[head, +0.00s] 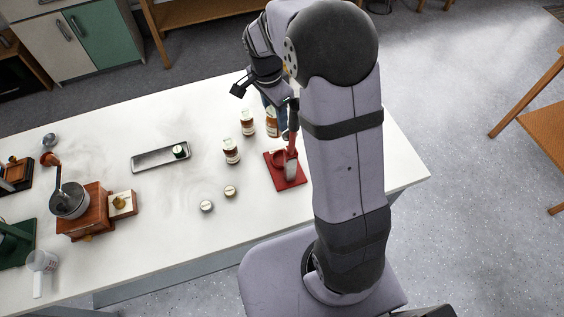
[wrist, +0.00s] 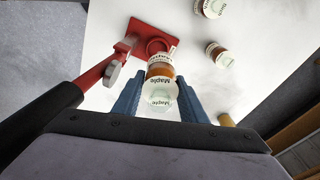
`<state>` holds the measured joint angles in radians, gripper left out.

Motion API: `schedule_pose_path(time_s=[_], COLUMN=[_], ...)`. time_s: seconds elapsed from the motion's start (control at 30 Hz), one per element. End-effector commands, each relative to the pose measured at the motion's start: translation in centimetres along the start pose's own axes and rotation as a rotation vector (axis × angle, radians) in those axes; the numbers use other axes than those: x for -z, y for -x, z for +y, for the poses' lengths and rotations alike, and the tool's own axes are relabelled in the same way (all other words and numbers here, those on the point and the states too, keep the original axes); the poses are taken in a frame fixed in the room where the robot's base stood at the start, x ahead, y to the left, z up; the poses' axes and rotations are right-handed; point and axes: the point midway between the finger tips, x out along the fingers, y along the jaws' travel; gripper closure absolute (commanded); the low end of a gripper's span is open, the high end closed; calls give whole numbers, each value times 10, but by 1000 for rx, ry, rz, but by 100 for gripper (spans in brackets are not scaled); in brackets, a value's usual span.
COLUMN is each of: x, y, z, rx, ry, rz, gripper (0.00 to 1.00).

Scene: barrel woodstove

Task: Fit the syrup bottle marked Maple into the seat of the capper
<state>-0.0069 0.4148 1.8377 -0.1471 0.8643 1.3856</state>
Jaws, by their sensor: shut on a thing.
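The syrup bottle marked Maple (wrist: 159,72) is brown with a pale label and a pale top. In the wrist view it stands between the two blue fingers of my gripper (wrist: 160,105), which is shut on it. The head view shows this bottle (head: 272,124) partly hidden by my gripper (head: 270,103). The capper (head: 284,181) is a red base with an upright and a lever, partly covered by my arm. In the wrist view the capper (wrist: 128,47) lies just beyond the bottle, and its round seat (wrist: 156,45) is partly hidden by it. I cannot tell the bottle's height.
Two other syrup bottles (head: 247,123) (head: 231,152) stand left of the capper. Two small caps (head: 206,206) (head: 229,190) lie nearer the front. A metal tray (head: 150,162) holds a small round item. A wooden grinder (head: 85,212) stands at the left. The table's middle is mostly clear.

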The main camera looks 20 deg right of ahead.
Motion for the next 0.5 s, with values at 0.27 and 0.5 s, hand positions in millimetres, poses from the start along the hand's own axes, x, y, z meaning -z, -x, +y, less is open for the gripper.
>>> schedule_pose_path(time_s=[0.27, 0.5], x=[3, 6], y=[-20, -34], z=[4, 8], rx=[-45, -85], ry=[-403, -753], rz=[1, 1], gripper=[91, 91])
